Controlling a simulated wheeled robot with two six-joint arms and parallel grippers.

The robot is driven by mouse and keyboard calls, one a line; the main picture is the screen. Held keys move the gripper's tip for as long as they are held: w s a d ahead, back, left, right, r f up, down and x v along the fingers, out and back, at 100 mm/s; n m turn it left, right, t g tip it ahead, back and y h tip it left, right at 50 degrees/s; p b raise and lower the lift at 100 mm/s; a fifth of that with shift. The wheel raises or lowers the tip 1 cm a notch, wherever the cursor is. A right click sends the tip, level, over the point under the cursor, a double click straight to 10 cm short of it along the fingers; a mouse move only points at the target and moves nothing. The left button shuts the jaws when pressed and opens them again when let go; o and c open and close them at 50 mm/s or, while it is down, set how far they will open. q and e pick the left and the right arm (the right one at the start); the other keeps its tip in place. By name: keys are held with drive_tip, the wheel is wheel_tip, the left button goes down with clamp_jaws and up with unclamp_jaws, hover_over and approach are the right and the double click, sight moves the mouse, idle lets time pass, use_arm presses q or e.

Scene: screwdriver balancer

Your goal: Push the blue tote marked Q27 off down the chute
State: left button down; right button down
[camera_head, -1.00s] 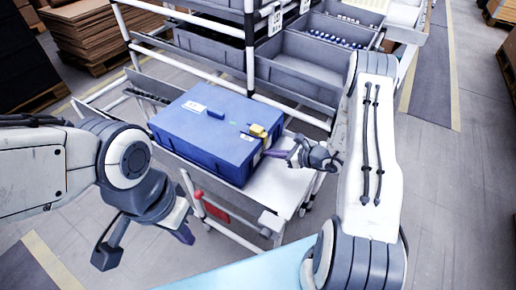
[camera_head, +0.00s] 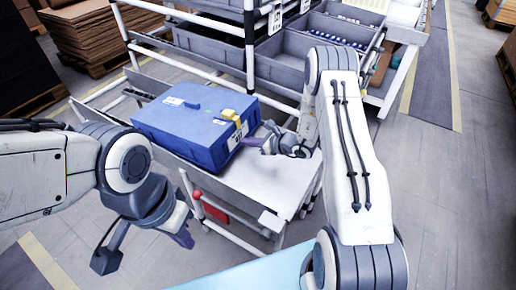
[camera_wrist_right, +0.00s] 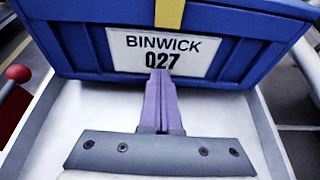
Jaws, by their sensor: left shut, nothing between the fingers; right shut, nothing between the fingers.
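The blue tote (camera_head: 180,128) sits on a white cart top (camera_head: 240,180). It has a closed lid, a yellow latch and a white label. In the right wrist view the tote (camera_wrist_right: 235,65) fills the top, and its label (camera_wrist_right: 160,53) reads BINWICK with what looks like Q27 or 027. My right gripper (camera_head: 249,142) is shut and empty. Its purple fingertips (camera_wrist_right: 161,75) are at the label's lower edge, apparently against the tote face. My left gripper (camera_head: 184,239) is shut and empty, low at the left, apart from the tote. The chute is not clearly identifiable.
Grey rails (camera_head: 135,92) of a rack lie beyond the tote's far left side. A white post (camera_head: 249,50) and grey bins (camera_head: 285,60) stand behind it. A red part (camera_head: 214,213) is on the cart's front. The white top right of the tote is bare.

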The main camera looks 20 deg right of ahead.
sight(220, 115)
drive_tip(key=w+a+b, duration=0.1)
drive_tip(key=w+a, duration=0.2)
drive_tip(key=w+a+b, duration=0.2)
drive_tip(key=w+a, duration=0.1)
drive_tip(key=w, duration=0.1)
drive_tip(key=w+a+b, duration=0.2)
drive_tip(key=w+a, duration=0.2)
drive_tip(key=shift+w, duration=0.2)
drive_tip(key=shift+d, duration=0.15)
drive_tip(key=shift+s, duration=0.1)
drive_tip(key=shift+s+d, duration=0.4)
drive_tip(key=shift+s+d+r+p, duration=0.15)
drive_tip(key=shift+r+p, duration=0.5)
drive_tip(key=shift+r, duration=0.5)
drive_tip(key=shift+s+d+r+p, duration=0.1)
drive_tip(key=shift+r+p, duration=0.5)
drive_tip(key=shift+r, duration=0.6)
drive_tip(key=shift+s+d+r+p, duration=0.15)
drive_tip(key=shift+r+p, duration=0.5)
drive_tip(key=shift+r, duration=0.5)
